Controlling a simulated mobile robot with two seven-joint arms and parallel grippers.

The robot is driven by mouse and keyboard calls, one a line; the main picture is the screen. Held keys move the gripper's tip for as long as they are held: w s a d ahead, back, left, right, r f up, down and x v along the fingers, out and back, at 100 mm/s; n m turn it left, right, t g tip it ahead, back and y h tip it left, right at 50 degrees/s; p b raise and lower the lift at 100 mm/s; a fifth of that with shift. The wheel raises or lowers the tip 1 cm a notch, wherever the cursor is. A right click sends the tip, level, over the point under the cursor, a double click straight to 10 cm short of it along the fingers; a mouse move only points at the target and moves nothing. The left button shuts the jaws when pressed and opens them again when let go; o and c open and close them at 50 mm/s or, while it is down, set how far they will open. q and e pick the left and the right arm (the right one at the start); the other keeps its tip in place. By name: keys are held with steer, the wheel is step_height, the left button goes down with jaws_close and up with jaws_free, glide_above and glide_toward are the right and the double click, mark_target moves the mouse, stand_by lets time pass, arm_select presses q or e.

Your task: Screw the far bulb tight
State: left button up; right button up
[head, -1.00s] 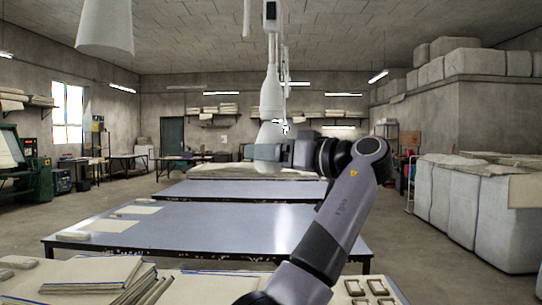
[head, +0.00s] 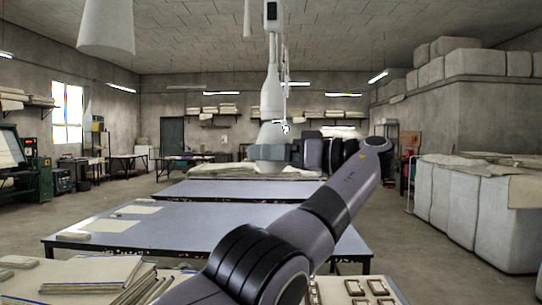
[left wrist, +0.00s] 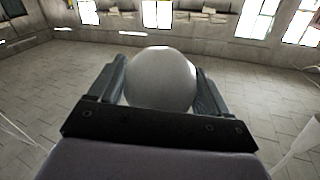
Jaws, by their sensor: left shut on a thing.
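In the left wrist view a round, pale bulb (left wrist: 160,78) sits between the two dark fingers of my left gripper (left wrist: 160,95), which is shut on it. In the head view my left gripper (head: 268,152) lies level across the lower part of the far white lamp (head: 269,110), a flared shade hanging from the ceiling. My right gripper is not in view.
A nearer white lampshade (head: 105,25) hangs at the upper left. Below my arm stand a blue-topped table (head: 190,225) and a near table with folded cloth (head: 85,275). Large wrapped bales (head: 470,215) line the right side. Open floor lies at the left.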

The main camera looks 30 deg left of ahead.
arm_select(q)
steer(key=shift+r, duration=0.15)
stand_by(0.4)
steer(key=o, duration=0.9)
steer(key=shift+o, duration=0.3)
